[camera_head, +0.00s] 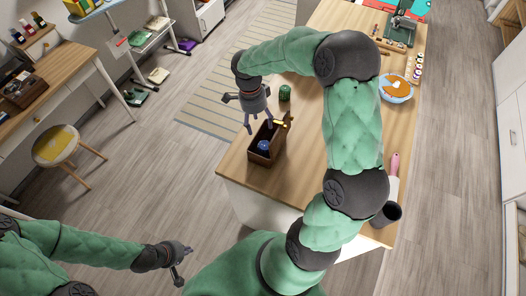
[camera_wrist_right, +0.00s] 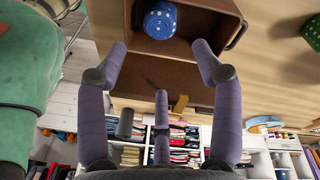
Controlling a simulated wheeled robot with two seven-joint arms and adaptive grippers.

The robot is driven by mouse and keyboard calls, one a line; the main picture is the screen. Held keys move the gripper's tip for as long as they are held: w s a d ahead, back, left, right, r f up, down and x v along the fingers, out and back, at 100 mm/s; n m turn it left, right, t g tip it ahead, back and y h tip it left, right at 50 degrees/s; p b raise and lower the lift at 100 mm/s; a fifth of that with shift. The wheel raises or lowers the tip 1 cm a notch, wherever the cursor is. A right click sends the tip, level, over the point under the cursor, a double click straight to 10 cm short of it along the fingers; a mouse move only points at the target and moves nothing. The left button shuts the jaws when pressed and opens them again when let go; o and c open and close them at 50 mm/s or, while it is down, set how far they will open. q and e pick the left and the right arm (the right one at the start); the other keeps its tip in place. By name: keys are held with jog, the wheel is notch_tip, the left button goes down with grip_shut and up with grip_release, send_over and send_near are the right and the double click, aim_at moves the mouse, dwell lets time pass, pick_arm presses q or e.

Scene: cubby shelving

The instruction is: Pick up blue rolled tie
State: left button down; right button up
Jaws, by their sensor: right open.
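The blue rolled tie (camera_head: 264,146) with white dots lies inside a brown box (camera_head: 255,158) at the table's near left corner. The tie also shows in the right wrist view (camera_wrist_right: 160,20), at the top, within the box (camera_wrist_right: 205,50). My right gripper (camera_head: 252,127) is open and empty above the box, beside its far left end. In the wrist view its fingers (camera_wrist_right: 160,50) are spread, with the tie just beyond and between the tips. My left gripper (camera_head: 186,265) is away from the table at the lower left, its fingers apart and empty.
The box's lid (camera_head: 284,130) stands raised, with a small yellow part (camera_head: 279,123) near it. A green rolled item (camera_head: 285,92) stands behind the box. A bowl (camera_head: 396,89), a dark cup (camera_head: 386,214) and a pink-handled tool (camera_head: 394,165) are to the right.

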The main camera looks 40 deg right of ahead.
aim_at(264, 145)
jog(key=f, duration=0.2)
jog(key=f+b, duration=0.1)
jog(key=f, duration=0.2)
jog(key=s+f+b, duration=0.1)
jog(key=f, duration=0.1)
jog(key=shift+d+f, duration=0.15)
jog(key=shift+f, duration=0.25)
jog(key=shift+s+d+f, duration=0.1)
jog(key=shift+s+f, duration=0.15)
jog(key=shift+f, duration=0.6)
jog(key=shift+s+d+f, duration=0.1)
jog(key=shift+s+f, duration=0.1)
jog(key=shift+f, duration=0.65)
jog(key=shift+s+f, duration=0.25)
jog(key=shift+f, duration=0.6)
pick_arm(q)
notch_tip(264, 145, down, 3)
jog(key=shift+f, duration=0.15)
pick_arm(e)
jog(key=shift+c, duration=0.3)
jog(key=c, duration=0.9)
